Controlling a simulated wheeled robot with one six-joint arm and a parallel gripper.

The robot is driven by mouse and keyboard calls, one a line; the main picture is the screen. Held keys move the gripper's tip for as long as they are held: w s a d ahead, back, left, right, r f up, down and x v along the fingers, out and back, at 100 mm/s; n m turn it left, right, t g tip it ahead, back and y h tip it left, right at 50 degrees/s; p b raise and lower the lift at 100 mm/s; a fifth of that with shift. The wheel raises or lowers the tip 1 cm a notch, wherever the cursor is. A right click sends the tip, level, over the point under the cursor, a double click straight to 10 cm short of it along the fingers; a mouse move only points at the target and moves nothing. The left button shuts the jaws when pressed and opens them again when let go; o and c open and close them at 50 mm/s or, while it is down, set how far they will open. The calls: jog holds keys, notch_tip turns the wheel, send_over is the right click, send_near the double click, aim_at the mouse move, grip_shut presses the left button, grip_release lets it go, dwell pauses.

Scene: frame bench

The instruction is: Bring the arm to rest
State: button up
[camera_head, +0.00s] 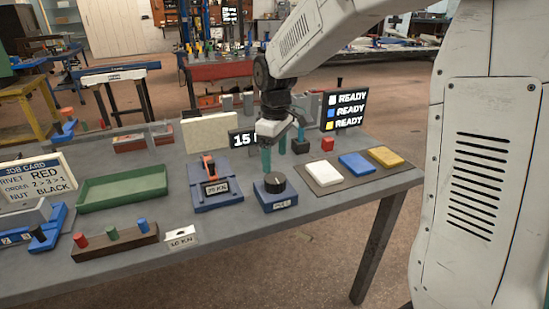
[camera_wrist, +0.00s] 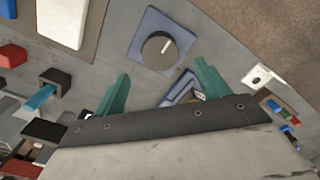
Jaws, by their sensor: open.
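My gripper (camera_head: 283,150) hangs over the bench (camera_head: 330,205), its two green fingers pointing down and apart. It also shows in the wrist view (camera_wrist: 160,90), with nothing between the fingers. In the head view it is just above and behind a black dial on a blue base (camera_head: 278,200). In the wrist view the dial (camera_wrist: 158,48) lies beyond the fingertips, with a gap in the picture; I cannot tell the exact height. My white arm (camera_head: 310,40) reaches in from the upper right.
Right of the dial is a mat with white, blue and yellow pads (camera_head: 355,163). A READY display (camera_head: 345,110) and red button block (camera_head: 327,146) stand behind. Left are an orange-handled device (camera_head: 210,170), green tray (camera_head: 123,190) and peg block (camera_head: 115,240).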

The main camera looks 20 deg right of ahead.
dwell(0.3)
jog(key=shift+s+f+m, duration=0.15)
jog(key=shift+s+m, duration=0.1)
jog(key=shift+m, duration=0.15)
jog(key=s+d+r+m, duration=0.1)
jog(key=s+r+m, duration=0.1)
jog(key=s, duration=0.7)
jog(key=s+d+r+m+t, duration=0.1)
jog(key=s+r+m, duration=0.1)
jog(key=s, duration=0.8)
jog(key=s+d+r+m, duration=0.1)
jog(key=s+r+m, duration=0.1)
jog(key=s, duration=0.8)
jog(key=shift+s+r+m, duration=0.25)
jog(key=shift+r+m, duration=0.15)
jog(key=shift+m, duration=0.5)
